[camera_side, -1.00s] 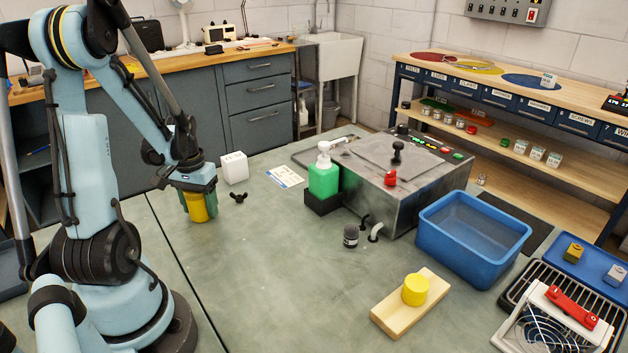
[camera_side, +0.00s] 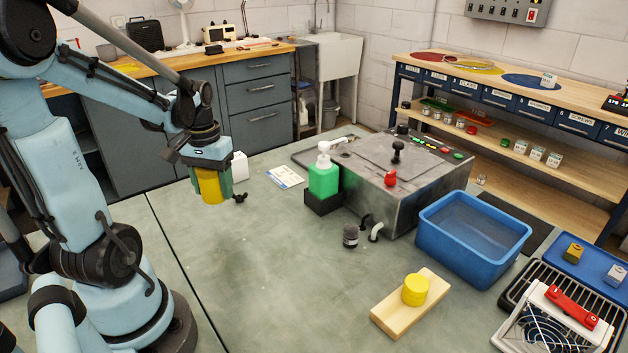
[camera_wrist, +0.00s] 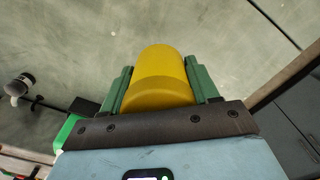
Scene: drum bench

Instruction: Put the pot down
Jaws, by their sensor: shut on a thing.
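The yellow pot (camera_side: 210,187) is held upright between the green fingers of my gripper (camera_side: 213,190) in the side view. The gripper is shut on it, above the bench at the left. In the wrist view the pot (camera_wrist: 160,78) fills the space between the two green fingers (camera_wrist: 158,90). Its underside appears to be clear of the bench top, though the exact height is hard to tell.
A white block (camera_side: 239,166) and a small black knob (camera_side: 240,198) are close to the gripper. A green bottle (camera_side: 323,180), steel machine (camera_side: 400,180), blue tub (camera_side: 474,238) and wooden board with a yellow cylinder (camera_side: 400,318) stand farther right. The middle front bench (camera_side: 260,270) is clear.

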